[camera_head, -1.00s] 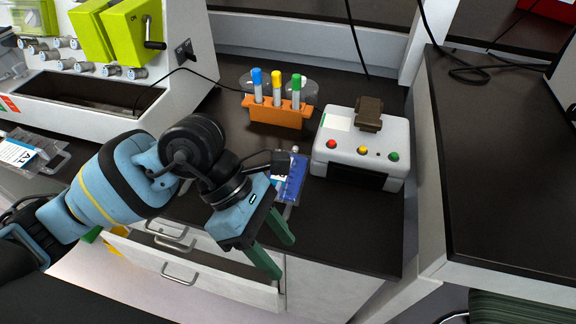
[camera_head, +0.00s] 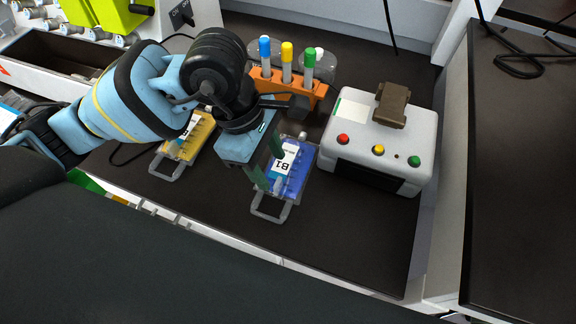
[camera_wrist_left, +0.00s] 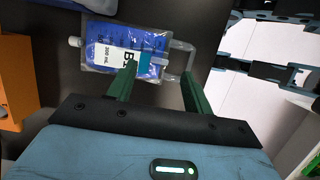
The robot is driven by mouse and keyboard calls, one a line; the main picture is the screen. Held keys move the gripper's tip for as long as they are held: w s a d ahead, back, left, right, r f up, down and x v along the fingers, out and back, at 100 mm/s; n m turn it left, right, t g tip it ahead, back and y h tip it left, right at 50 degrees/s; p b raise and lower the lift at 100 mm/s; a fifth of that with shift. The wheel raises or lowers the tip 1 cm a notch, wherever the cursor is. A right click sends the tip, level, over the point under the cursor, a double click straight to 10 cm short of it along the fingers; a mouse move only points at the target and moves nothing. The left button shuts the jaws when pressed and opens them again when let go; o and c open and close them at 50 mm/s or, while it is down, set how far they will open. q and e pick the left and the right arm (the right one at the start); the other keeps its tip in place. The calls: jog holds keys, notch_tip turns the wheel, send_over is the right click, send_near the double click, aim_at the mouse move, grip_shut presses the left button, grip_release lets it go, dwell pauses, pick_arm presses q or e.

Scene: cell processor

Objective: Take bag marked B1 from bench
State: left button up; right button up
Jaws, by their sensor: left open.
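The bag marked B1 (camera_head: 286,172) is a clear pouch with blue contents and a white label, lying on the dark bench (camera_head: 350,230). Its grey loop handle (camera_head: 271,211) points to the bench's front edge. My left gripper (camera_head: 268,167) is over the bag's left side, with its green fingers pointing down. In the left wrist view the left gripper (camera_wrist_left: 158,82) is open, its fingers apart, with the B1 bag (camera_wrist_left: 125,55) beyond the fingertips. I cannot tell whether a finger touches the bag. My right gripper is not in view.
A white device (camera_head: 375,145) with coloured buttons stands close right of the bag. An orange rack (camera_head: 290,88) with capped tubes stands behind. A yellow bag (camera_head: 186,142) lies to the left, partly behind my arm. The bench front right is clear.

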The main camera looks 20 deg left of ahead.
aim_at(276, 182)
pick_arm(q)
jog(key=shift+x, duration=2.55)
jog(key=shift+a, duration=0.2)
grip_shut()
